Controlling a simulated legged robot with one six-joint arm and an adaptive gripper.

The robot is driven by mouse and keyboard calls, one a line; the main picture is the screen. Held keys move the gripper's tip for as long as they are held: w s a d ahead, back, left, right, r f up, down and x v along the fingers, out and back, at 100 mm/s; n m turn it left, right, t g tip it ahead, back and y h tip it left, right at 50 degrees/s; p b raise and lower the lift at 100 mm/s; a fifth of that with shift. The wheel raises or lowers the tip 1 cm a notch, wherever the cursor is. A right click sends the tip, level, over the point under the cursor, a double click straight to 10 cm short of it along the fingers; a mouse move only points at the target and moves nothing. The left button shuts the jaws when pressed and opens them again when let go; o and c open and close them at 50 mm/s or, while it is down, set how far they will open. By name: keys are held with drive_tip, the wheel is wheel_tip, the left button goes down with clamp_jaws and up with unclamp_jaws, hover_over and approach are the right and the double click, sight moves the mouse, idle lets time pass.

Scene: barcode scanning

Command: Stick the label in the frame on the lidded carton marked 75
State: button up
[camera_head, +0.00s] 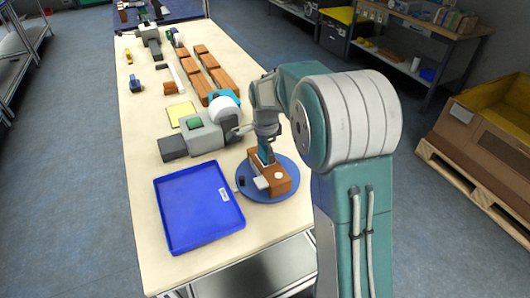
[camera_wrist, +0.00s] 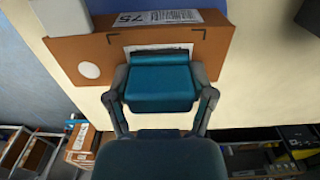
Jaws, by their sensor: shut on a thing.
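The brown carton (camera_head: 282,187) stands on a round blue disc (camera_head: 262,196) near the table's right edge. In the wrist view the carton (camera_wrist: 75,50) bears a white printed tag marked 75 (camera_wrist: 150,17). Black corner marks of a frame (camera_wrist: 113,38) show on its face. My gripper (camera_wrist: 160,90) is shut on a teal block (camera_wrist: 160,78), which is over the framed area. A white label (camera_wrist: 137,48) with a dark edge shows at the block's far side, against the carton; whether it is stuck cannot be told. In the head view my gripper (camera_head: 265,145) is right above the carton.
An empty blue tray (camera_head: 205,225) lies left of the disc. A grey device (camera_head: 204,139), a yellow pad (camera_head: 182,113) and several brown boxes (camera_head: 197,85) stand farther back. A small white block (camera_head: 261,183) is at the carton's left side.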

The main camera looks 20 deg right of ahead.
drive_tip(key=shift+r, duration=3.5)
drive_tip(key=shift+s, duration=0.1)
